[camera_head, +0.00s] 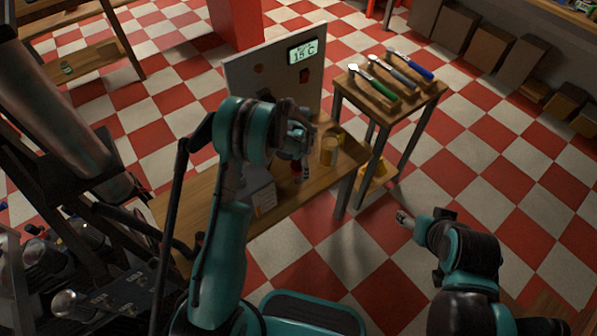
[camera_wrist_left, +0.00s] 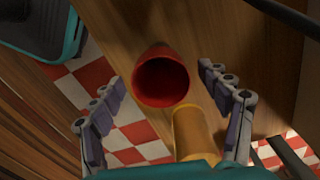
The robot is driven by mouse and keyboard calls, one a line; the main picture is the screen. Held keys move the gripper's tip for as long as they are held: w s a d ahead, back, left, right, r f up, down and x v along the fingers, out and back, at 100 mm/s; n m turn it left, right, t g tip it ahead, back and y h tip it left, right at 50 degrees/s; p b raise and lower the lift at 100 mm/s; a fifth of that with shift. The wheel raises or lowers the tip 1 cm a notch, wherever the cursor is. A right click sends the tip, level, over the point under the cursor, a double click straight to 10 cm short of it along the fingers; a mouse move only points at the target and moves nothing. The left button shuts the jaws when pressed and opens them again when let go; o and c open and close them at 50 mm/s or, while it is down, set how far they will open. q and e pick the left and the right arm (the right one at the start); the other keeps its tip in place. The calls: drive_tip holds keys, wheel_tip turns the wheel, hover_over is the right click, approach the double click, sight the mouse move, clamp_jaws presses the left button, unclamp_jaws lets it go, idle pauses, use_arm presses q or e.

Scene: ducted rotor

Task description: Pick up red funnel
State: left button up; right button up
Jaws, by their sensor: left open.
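The red funnel (camera_wrist_left: 162,80) stands on the wooden bench in the left wrist view, its round dark opening facing the camera. My left gripper (camera_head: 301,165) is over the bench in the head view. Its two fingers are spread wide, one on each side of the funnel, with gaps between the fingers and the funnel. In the head view the funnel is mostly hidden by the left gripper. My right gripper (camera_head: 404,218) is away from the bench, over the floor at the right; its finger opening is too small to judge.
A yellow-orange cylinder (camera_wrist_left: 193,133) stands close beside the funnel; it also shows in the head view (camera_head: 328,151). A grey box (camera_head: 259,190) sits on the bench (camera_head: 187,208). A white panel with a display (camera_head: 303,51) stands behind.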

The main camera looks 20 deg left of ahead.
use_arm(q)
wheel_tip(320, 180, down, 2)
drive_tip(key=shift+w+f, duration=0.1)
drive_tip(key=c, duration=1.2)
drive_tip(key=shift+c, duration=0.2)
drive_tip(key=shift+r, duration=0.2)
